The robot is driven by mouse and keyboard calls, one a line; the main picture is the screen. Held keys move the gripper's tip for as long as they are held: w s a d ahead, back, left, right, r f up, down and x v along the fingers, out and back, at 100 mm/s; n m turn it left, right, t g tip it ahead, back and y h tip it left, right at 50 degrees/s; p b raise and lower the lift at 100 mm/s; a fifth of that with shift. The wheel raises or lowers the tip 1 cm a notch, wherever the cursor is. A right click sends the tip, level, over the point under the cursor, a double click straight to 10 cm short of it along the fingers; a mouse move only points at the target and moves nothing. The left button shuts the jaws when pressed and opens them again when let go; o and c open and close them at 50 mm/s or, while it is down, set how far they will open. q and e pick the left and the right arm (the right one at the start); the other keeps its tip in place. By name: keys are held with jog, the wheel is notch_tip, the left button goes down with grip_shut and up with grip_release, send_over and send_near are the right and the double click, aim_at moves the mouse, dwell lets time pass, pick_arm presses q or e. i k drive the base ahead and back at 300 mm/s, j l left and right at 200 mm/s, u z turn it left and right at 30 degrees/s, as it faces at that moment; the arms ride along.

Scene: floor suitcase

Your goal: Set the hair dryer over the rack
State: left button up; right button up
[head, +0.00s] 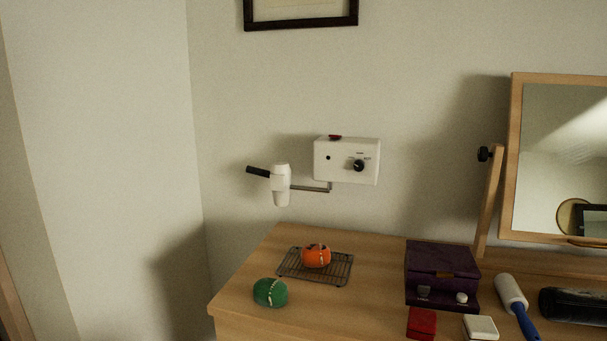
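The hair dryer (281,184) is white with a black handle (258,172) pointing left. Its nozzle points down, and it sits on a thin metal arm (312,189) below a white wall box (347,161) with a black knob. The dark wire rack (336,272) lies on the wooden dresser top, below and to the right of the dryer. An orange round object (316,256) with a pale stripe rests on the rack. Neither of my grippers shows in the head view.
A green round object (270,292) lies in front of the rack. A purple box (441,272), red box (422,323), white box (480,327), lint roller (511,293) and black cylinder (573,306) crowd the right. A tilting mirror (507,165) stands behind them.

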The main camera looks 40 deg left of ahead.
aim_at(279, 176)
jog(key=u, duration=1.55)
